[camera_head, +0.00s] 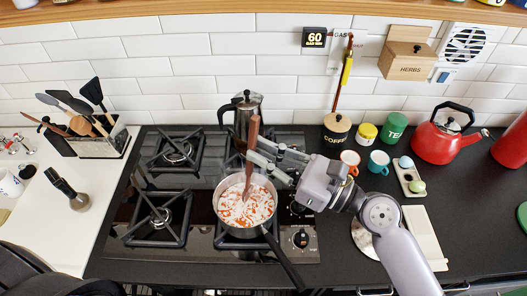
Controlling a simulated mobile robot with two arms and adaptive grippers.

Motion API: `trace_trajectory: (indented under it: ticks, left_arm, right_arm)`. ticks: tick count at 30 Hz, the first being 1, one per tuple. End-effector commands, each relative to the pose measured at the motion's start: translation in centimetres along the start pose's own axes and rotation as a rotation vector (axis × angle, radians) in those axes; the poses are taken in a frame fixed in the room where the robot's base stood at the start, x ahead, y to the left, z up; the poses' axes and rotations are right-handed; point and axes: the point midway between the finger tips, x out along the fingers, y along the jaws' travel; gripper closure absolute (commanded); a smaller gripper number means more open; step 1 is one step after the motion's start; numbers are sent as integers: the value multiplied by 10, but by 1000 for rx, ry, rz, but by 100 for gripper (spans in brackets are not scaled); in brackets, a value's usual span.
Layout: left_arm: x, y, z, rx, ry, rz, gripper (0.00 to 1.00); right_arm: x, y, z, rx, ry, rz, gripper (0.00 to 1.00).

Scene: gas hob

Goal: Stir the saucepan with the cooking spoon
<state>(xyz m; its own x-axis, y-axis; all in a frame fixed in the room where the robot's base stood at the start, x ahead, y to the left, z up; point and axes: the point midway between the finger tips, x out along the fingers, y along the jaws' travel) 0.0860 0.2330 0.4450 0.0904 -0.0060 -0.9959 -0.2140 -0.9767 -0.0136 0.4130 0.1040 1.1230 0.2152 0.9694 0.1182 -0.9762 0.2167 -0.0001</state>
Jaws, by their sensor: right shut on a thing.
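The saucepan (222,212) stands on the front right burner of the hob, with its dark handle pointing toward the lower right. It holds a pale liquid with orange-red pieces. The brown cooking spoon (254,132) stands nearly upright, its lower end dipping into the liquid. My right gripper (254,150) reaches in from the right and is shut on the spoon's shaft above the pan's far rim. The fingers hide a little of the shaft, and the liquid hides the spoon's tip. My left gripper is not in view.
A moka pot (241,111) stands just behind the saucepan. A utensil holder (97,145) stands at the left. Cups, canisters and a red kettle (440,142) line the back right counter. The two left burners are empty.

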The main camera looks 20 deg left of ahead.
Motion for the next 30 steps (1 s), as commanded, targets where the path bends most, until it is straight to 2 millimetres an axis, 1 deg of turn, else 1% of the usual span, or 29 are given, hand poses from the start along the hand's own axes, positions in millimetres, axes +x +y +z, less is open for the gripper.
trace_trajectory:
  ticks: [1, 21, 25, 30]
  left_arm:
    - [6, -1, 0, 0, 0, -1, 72]
    - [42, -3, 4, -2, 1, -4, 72]
    - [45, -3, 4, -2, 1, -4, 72]
    - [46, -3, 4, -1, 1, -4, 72]
  right_arm:
    - [0, 0, -7, 1, -1, 0, 100]
    - [0, 0, -59, 2, -1, 2, 100]
    - [0, 0, -64, 1, -1, 2, 100]
    - [1, 0, -65, 1, -1, 2, 100]
